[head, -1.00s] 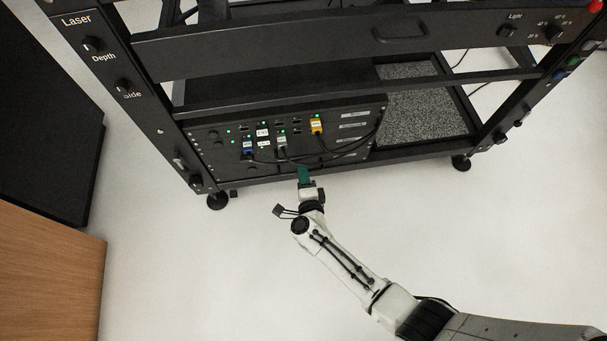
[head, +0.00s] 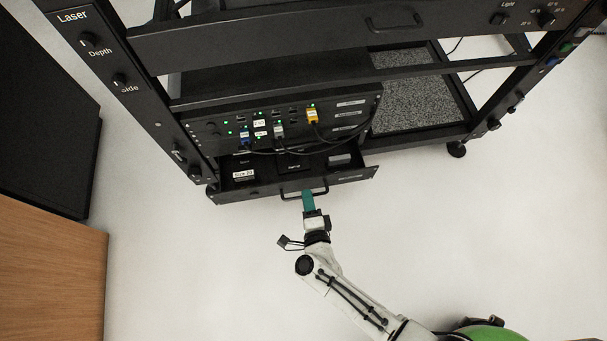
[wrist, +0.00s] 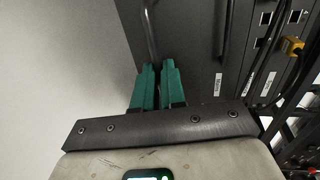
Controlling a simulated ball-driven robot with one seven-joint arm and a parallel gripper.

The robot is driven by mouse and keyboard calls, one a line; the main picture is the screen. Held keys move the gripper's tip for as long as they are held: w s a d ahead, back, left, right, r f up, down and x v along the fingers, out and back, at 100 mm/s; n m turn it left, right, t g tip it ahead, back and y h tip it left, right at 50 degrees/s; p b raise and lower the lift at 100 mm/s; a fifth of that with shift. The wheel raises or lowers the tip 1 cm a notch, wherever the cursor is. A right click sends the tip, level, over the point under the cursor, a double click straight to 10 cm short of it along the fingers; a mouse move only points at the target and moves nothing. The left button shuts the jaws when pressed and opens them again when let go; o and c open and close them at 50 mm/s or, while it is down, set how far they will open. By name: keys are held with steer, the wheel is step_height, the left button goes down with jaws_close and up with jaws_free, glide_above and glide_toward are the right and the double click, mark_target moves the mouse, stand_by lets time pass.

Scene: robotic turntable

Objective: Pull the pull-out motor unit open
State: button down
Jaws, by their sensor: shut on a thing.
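The pull-out motor unit (head: 350,180) is a black drawer at the bottom of the rack, below the panel with plugged cables. It stands partly out, and black modules inside it show from above. Its dark bar handle (head: 290,196) is on the front face. My gripper (head: 308,197) has green fingers and reaches the handle from the front. In the wrist view the fingers (wrist: 158,70) are closed around the handle bar (wrist: 151,35), near its middle. The part of the bar between the fingertips is hidden.
The black rack (head: 250,45) stands above the drawer on feet. Blue, grey and yellow plugs with loose cables hang just above the open drawer. A wooden cabinet (head: 50,270) and a dark box stand at the left. The pale floor in front is clear.

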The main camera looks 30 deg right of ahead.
steer(key=f+v, duration=0.3)
steer(key=v, duration=1.2)
steer(key=shift+s+b, duration=0.35)
steer(key=shift+s, duration=0.1)
steer(key=shift+a+f, duration=0.15)
steer(key=c, duration=1.2)
jaws_free()
